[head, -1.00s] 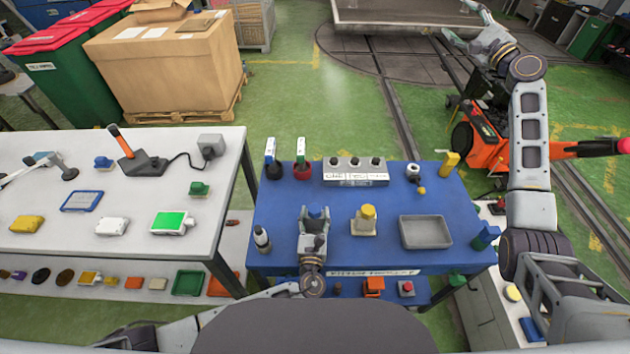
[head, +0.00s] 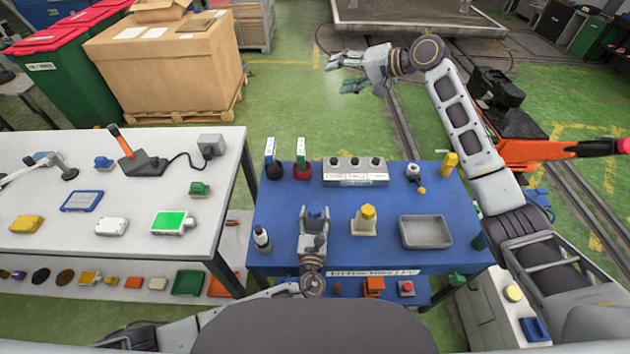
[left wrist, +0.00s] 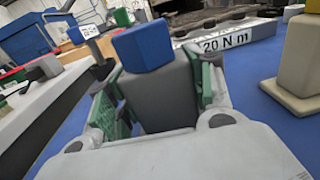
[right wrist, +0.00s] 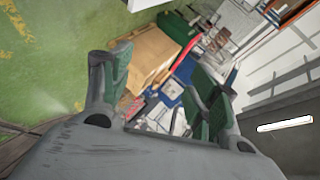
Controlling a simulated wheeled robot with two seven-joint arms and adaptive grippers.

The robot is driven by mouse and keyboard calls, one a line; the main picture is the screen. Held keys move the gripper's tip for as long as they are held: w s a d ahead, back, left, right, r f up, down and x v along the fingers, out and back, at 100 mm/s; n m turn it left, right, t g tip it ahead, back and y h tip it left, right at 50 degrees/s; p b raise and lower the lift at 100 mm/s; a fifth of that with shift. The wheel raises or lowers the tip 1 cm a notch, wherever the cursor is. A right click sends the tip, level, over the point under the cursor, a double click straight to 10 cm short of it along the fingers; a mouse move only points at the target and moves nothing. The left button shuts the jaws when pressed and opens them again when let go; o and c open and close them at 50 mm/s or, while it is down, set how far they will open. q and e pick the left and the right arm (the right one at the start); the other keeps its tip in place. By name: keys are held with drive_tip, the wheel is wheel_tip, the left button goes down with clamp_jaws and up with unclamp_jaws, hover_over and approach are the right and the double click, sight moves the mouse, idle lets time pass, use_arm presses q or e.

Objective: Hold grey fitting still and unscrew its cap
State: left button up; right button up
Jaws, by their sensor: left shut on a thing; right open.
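The grey fitting (left wrist: 160,90) with its blue cap (left wrist: 143,46) stands upright between the green pads of my left gripper (left wrist: 158,100). In the head view the blue cap (head: 315,211) shows just ahead of my left gripper (head: 314,228), which is shut on the fitting's body on the blue table. The cap is above the fingers and sits on the fitting. My right gripper (head: 345,75) is open and empty, raised high beyond the far edge of the table. Its spread fingers (right wrist: 160,85) also show in the right wrist view, with nothing between them.
A white table (head: 135,190) is at left.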

drive_tip(key=s+a+f+n+g+h, duration=0.2)
drive_tip(key=s+a+f+n+g, duration=0.1)
drive_tip(key=s+a+f, duration=0.2)
drive_tip(key=n+g+h, duration=0.4)
drive_tip(key=n+h, duration=0.5)
drive_tip(key=n, duration=0.1)
hover_over(315, 209)
wheel_tip(315, 209, down, 14)
drive_tip(key=shift+r, duration=0.2)
drive_tip(key=shift+f, duration=0.2)
drive_tip(key=shift+f, duration=5.85)
